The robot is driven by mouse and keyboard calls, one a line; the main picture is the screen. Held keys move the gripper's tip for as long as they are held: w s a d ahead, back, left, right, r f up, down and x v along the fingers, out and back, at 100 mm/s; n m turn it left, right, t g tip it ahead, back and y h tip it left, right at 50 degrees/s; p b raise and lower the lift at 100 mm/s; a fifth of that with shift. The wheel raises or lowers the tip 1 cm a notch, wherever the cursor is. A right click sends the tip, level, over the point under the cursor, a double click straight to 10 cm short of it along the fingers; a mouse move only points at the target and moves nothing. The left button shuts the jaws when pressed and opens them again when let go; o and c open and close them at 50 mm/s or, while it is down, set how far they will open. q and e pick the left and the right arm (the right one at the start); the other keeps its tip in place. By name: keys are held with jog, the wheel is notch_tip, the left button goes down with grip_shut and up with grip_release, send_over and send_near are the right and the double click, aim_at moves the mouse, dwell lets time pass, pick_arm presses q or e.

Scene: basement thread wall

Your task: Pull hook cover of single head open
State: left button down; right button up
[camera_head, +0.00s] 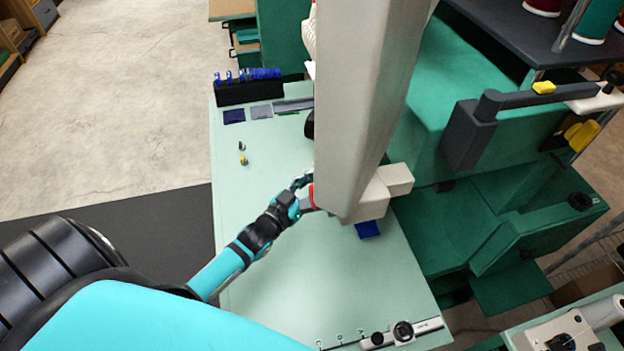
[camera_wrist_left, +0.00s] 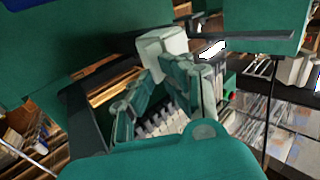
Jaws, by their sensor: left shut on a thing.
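The single head (camera_head: 360,100) is a tall off-white machine body standing over the pale green table. Its lower end has a pale block (camera_head: 395,180) and a blue piece (camera_head: 367,229) beneath. My left gripper (camera_head: 308,195) reaches in from the left to the head's lower left edge, beside a small red part. In the left wrist view my left gripper (camera_wrist_left: 163,68) has its fingers closed in on a pale, boxy piece (camera_wrist_left: 163,42), which appears to be the hook cover. The fingers hide part of it. The head hides the far side of the contact. My right gripper is not in view.
The pale green table (camera_head: 270,290) is mostly clear in front. A black holder with blue spools (camera_head: 249,90) stands at its back left, with small swatches and parts nearby. Dark green machine bodies (camera_head: 470,120) crowd the right. A ruler-like clamp (camera_head: 400,333) lies at the front edge.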

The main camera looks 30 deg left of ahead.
pick_arm(q)
jog(key=c, duration=1.7)
grip_release()
jog(key=shift+d, duration=0.25)
jog(key=shift+o, duration=1.1)
jog(key=shift+w+d, duration=0.1)
jog(key=shift+w, duration=0.1)
jog(key=s+a, duration=0.1)
jog(key=s, duration=1.1)
jog(key=shift+a, duration=0.35)
